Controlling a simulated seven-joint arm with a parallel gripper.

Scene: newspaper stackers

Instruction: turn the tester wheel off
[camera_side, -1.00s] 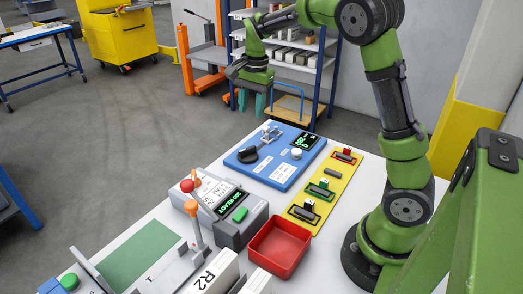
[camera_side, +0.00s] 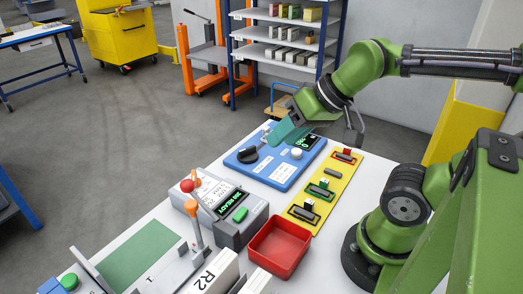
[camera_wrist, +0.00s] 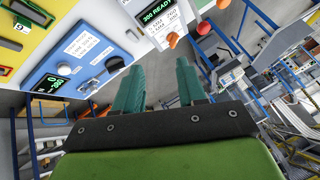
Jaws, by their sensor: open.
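The blue tester panel (camera_side: 277,173) lies on the white table. It carries a black rotary knob (camera_side: 248,154), a pale round knob (camera_side: 297,153) and a green-lit display (camera_side: 305,141). Which knob is the tester wheel I cannot tell for sure. In the wrist view the panel (camera_wrist: 42,74) is at the left, with the black knob (camera_wrist: 115,64) just beyond the left finger and the pale knob (camera_wrist: 64,69) further left. My gripper (camera_side: 281,133) is tilted above the panel's far part, its teal fingers pointing down-left. In the wrist view the fingers (camera_wrist: 158,82) are apart and empty.
A yellow strip (camera_side: 325,199) with several sockets lies right of the panel. Shelves (camera_side: 287,45) stand behind the table.

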